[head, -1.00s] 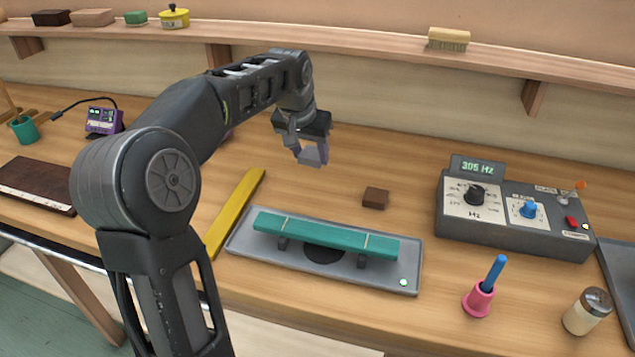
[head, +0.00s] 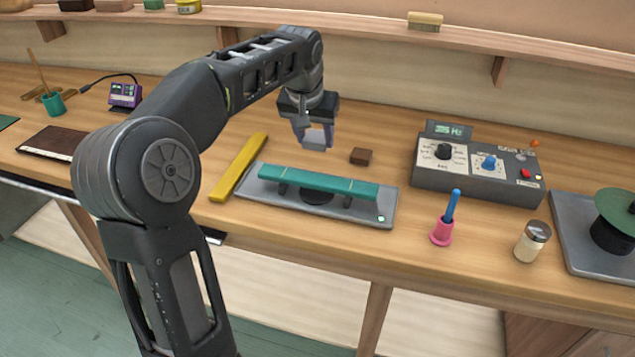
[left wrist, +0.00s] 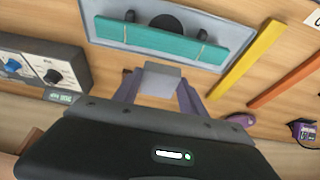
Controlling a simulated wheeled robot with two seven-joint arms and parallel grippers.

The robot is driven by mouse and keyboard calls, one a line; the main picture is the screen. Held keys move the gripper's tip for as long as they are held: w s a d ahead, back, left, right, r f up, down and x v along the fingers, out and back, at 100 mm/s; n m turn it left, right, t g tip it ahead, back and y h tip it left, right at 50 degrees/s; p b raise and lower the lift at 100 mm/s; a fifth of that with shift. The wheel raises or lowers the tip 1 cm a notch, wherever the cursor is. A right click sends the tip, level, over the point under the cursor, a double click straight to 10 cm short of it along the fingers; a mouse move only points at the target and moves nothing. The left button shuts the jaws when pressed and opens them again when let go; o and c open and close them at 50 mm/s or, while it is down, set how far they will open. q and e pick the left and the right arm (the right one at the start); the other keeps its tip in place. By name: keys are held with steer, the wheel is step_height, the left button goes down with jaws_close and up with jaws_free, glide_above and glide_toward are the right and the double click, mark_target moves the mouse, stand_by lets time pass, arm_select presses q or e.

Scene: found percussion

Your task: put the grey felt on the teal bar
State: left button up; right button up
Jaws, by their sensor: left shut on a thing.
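The teal bar (head: 335,184) lies across supports on a grey tray (head: 385,213). It also shows in the left wrist view (left wrist: 160,42), above the fingertips in the picture. My left gripper (head: 314,138) is in the air above the bench, behind the bar in the head view. Its purple fingers are shut on a small light grey block, which I take as the grey felt (left wrist: 160,79). The felt is apart from the bar. Part of the felt is hidden by the fingers. My right gripper is not in view.
A brown block (head: 361,156) lies behind the tray and a yellow bar (head: 240,166) lies left of it. A control box (head: 478,168), a pink cup with a blue stick (head: 442,232) and a jar (head: 532,241) stand to the right. A shelf (head: 370,42) runs behind.

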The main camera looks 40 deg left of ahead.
arm_select(q)
steer(key=shift+d+f, duration=0.1)
steer(key=shift+f, duration=0.05)
glide_above(317, 179)
steer(key=s, duration=0.2)
steer(key=f, duration=0.6)
steer(key=shift+w+d, duration=0.2)
steer(key=shift+w, duration=0.05)
steer(key=shift+f+p, duration=0.3)
steer(key=shift+f, duration=1.5)
steer(key=shift+f, duration=0.1)
steer(key=shift+f, duration=0.15)
steer(key=o, duration=1.3)
steer(key=shift+r, duration=0.25)
steer(key=b+v, duration=0.1)
steer(key=v, duration=1.1)
steer(key=shift+d, duration=0.1)
